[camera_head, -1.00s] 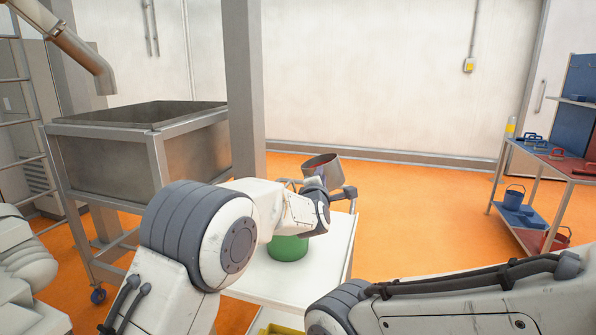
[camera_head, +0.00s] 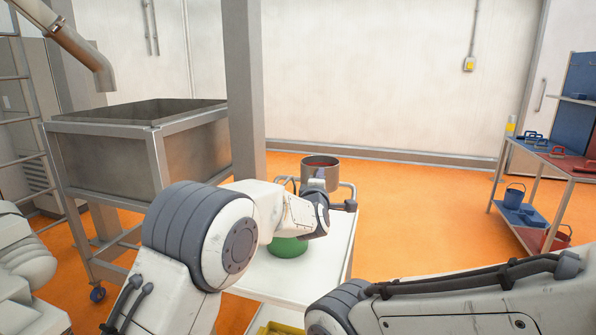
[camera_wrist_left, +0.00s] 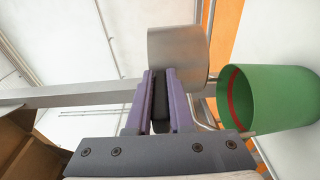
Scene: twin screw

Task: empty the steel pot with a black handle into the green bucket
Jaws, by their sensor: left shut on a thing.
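The steel pot (camera_head: 320,177) is held up above the white cart, beyond my left wrist, with its open top upward and nearly level. Reddish colour shows inside it; I cannot tell how much it holds. In the left wrist view, my left gripper (camera_wrist_left: 163,74) is shut on the pot's black handle (camera_wrist_left: 161,110), with the steel wall (camera_wrist_left: 178,50) just past the fingertips. The green bucket (camera_head: 288,248) stands on the cart below my left wrist, which hides its top. In the wrist view the bucket (camera_wrist_left: 275,100) is right of the pot, apart from it, with a red inner band.
The white cart (camera_head: 285,278) has a metal rail at its far side. A large steel hopper (camera_head: 195,157) and a post (camera_head: 245,85) stand to the left. A shelf table (camera_head: 545,155) with tools and buckets is far right. Orange floor between is clear.

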